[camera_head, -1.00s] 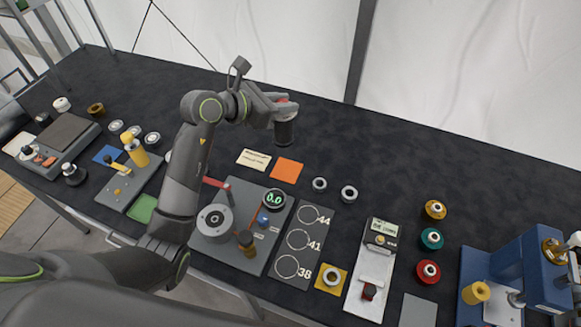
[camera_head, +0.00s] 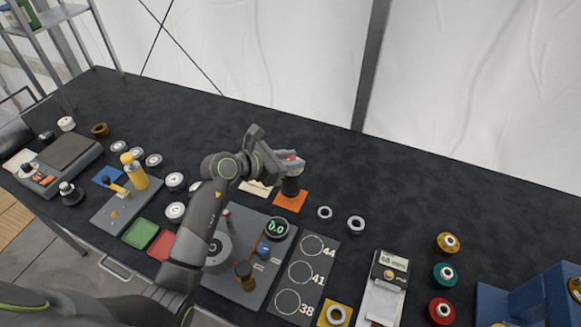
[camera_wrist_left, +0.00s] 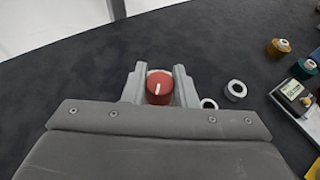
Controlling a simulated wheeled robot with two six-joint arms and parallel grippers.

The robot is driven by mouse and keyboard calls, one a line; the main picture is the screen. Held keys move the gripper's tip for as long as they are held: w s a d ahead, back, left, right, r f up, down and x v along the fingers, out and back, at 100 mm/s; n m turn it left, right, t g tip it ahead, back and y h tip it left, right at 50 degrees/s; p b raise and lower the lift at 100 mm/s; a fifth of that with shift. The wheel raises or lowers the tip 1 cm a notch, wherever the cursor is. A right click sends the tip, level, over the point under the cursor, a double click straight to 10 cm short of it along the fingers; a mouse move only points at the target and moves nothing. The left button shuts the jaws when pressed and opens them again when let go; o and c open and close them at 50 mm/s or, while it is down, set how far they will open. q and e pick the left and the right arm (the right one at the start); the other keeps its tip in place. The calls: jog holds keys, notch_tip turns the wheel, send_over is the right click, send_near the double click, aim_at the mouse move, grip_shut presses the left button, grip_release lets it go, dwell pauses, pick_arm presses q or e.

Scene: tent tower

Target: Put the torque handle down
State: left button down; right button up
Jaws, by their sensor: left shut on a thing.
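The torque handle has a red top with a white line, seen between the fingers in the left wrist view (camera_wrist_left: 159,88). In the head view its dark lower body (camera_head: 291,184) hangs upright below the fingers. My left gripper (camera_head: 292,165) is shut on it, over or at the orange square mat (camera_head: 290,202). I cannot tell whether the handle touches the mat. My right gripper is not in view.
A grey plate with a round green display (camera_head: 277,228) is in front of the mat. Metal rings (camera_head: 324,213) lie to the right. A card with numbered circles (camera_head: 303,270) is nearer. The dark table behind the gripper is clear.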

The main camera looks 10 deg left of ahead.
pick_arm(q)
jog(key=shift+f, duration=1.5)
jog(key=c, duration=1.2)
grip_release()
jog(key=shift+f, duration=0.1)
jog(key=shift+o, duration=0.2)
jog(key=shift+s+a, duration=0.1)
jog(key=b+v, duration=0.2)
jog(key=v, duration=1)
